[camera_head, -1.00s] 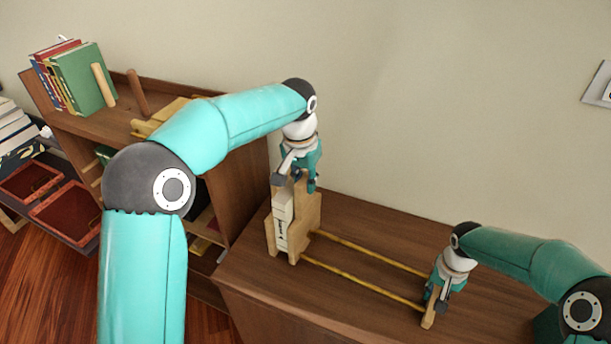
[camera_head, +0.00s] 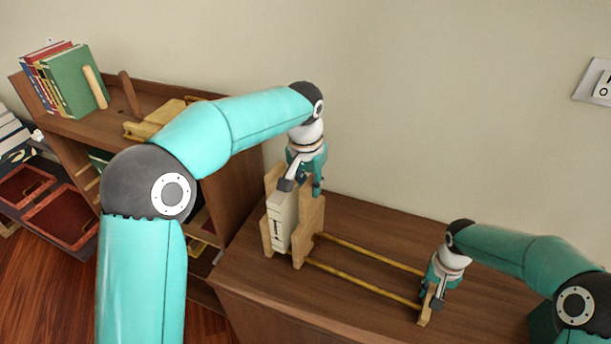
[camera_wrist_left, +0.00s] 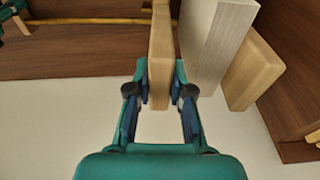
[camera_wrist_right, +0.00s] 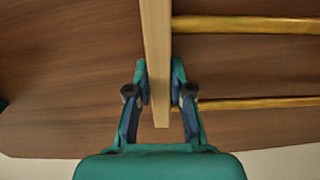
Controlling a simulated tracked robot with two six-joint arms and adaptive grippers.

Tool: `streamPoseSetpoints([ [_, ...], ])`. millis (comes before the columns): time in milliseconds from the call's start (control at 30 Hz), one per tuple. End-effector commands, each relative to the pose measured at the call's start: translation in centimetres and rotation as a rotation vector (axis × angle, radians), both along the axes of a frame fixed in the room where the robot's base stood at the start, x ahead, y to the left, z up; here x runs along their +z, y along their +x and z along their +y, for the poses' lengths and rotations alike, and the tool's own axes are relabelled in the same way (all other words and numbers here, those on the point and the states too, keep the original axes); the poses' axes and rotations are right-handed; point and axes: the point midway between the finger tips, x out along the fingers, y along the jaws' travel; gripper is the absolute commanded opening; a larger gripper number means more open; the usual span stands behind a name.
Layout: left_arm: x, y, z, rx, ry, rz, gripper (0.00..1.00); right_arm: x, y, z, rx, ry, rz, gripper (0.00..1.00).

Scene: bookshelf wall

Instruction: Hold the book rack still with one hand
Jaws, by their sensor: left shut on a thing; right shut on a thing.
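The wooden book rack (camera_head: 424,314) lies on the brown cabinet top, with two yellow rods running between its ends. A white book (camera_head: 281,222) stands upright between two wooden panels at the rack's left end. My left gripper (camera_head: 303,186) is shut on the top of the inner panel (camera_head: 311,226). The left wrist view shows this panel (camera_wrist_left: 160,50) between the fingers, with the book (camera_wrist_left: 212,45) beside it and the outer panel (camera_wrist_left: 252,75) beyond. My right gripper (camera_head: 433,293) is shut on the rack's right end piece, which the right wrist view shows between the fingers (camera_wrist_right: 157,60).
A shelf unit (camera_head: 215,135) stands at left, with upright books (camera_head: 75,85), pegs (camera_head: 95,87) and a yellowish wooden piece (camera_head: 155,120) on top. Red trays (camera_head: 60,217) are at lower left. A wall plate (camera_head: 597,82) is at upper right. Cabinet top between the rods is clear.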

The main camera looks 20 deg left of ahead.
Motion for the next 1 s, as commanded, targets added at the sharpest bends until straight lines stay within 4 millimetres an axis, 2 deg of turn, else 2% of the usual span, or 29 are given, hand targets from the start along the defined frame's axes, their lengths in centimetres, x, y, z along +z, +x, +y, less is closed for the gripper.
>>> streamPoseSetpoints([
  [33,0.0,-0.1,-0.7,-0.005,-0.004,0.001,0.00,0.0,0.0,0.2,0.000,0.003,-0.001,0.00],
  [1000,0.0,-0.7,-7.5,-0.005,-0.004,0.001,0.00,0.0,0.0,0.2,0.001,0.004,-0.002,0.00],
])
